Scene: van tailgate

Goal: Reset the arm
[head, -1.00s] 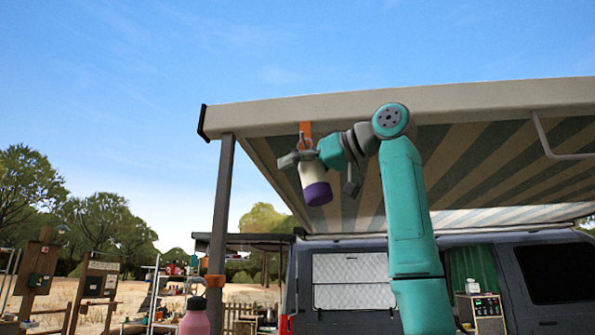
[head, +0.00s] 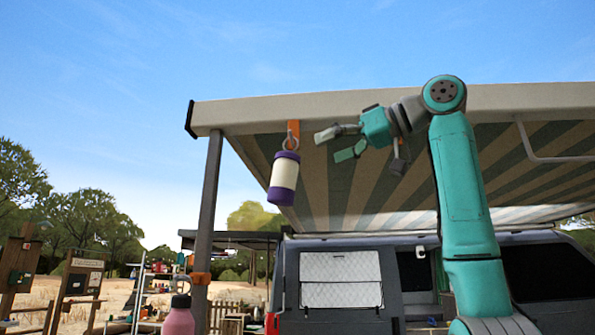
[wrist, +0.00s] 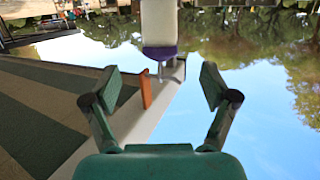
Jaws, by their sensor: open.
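My gripper (head: 341,143) is open and empty, raised near the awning's front edge. In the head view it is to the right of a white and purple lantern-like cylinder (head: 284,175). The cylinder hangs by a ring from an orange hook (head: 293,130) on the awning edge, apart from my gripper. In the wrist view my open fingers (wrist: 163,86) spread on both sides, and the cylinder (wrist: 159,25) shows beyond them near the top. The orange hook (wrist: 145,88) shows beside the left finger.
The striped awning (head: 350,195) spreads over and behind my arm, with its post (head: 208,200) at left. A pink bottle (head: 179,315) is low at left. The van (head: 345,285) stands behind. Open sky is left of the awning.

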